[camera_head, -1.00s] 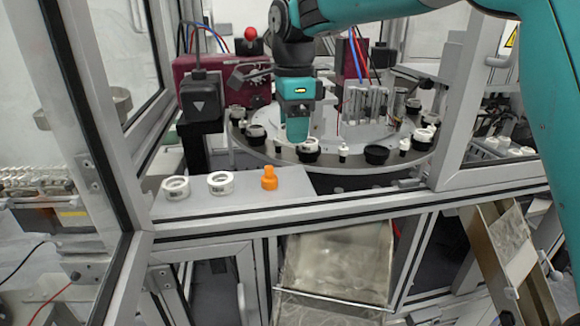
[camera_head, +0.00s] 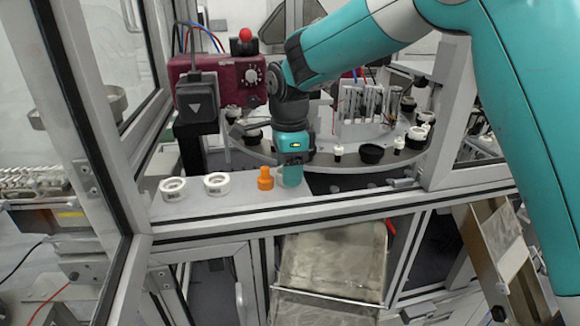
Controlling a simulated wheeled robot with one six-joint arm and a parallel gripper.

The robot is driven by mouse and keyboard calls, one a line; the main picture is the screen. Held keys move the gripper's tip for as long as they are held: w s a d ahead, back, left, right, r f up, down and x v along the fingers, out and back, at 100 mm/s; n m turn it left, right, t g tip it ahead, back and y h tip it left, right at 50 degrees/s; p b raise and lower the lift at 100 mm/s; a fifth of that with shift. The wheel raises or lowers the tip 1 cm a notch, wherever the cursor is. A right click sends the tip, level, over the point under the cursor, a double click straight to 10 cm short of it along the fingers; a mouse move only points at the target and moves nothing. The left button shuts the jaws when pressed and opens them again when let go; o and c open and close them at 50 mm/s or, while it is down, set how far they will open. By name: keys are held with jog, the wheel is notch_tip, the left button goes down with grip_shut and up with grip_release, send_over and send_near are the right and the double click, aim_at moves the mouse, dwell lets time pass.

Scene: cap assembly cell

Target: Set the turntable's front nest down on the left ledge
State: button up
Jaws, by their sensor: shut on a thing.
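My gripper (camera_head: 290,178) is over the right end of the left ledge (camera_head: 235,205), just right of an orange piece. It is shut on the front nest, but the nest is largely hidden by the gripper, so I cannot tell whether it touches the ledge. The turntable (camera_head: 345,168) is behind and to the right. A small white piece (camera_head: 338,151) and a black nest (camera_head: 371,153) stand near its front edge. The front rim farther left is partly hidden by my arm.
The orange piece (camera_head: 265,178) stands close beside my gripper. Two white ring-shaped parts (camera_head: 173,188) and (camera_head: 217,183) sit farther left on the ledge. A dark red box (camera_head: 245,80) with a red knob stands behind. Bare ledge shows in front of these parts.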

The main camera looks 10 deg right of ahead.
jog(key=o, duration=0.9)
notch_tip(320, 180, up, 12)
jog(key=b, duration=0.2)
jog(key=s+f+n+y, duration=0.1)
jog(key=s+f+n, duration=0.1)
jog(key=s+n, duration=0.6)
jog(key=s+d+f+n+y, duration=0.1)
jog(key=s+f+n, duration=0.2)
jog(key=s+n, duration=0.6)
jog(key=s+f+n+y, duration=0.2)
jog(key=s+n, duration=0.6)
jog(key=s, duration=0.4)
jog(key=shift+d+f+n, duration=0.25)
jog(key=shift+f+n, duration=0.05)
jog(key=shift+f, duration=0.4)
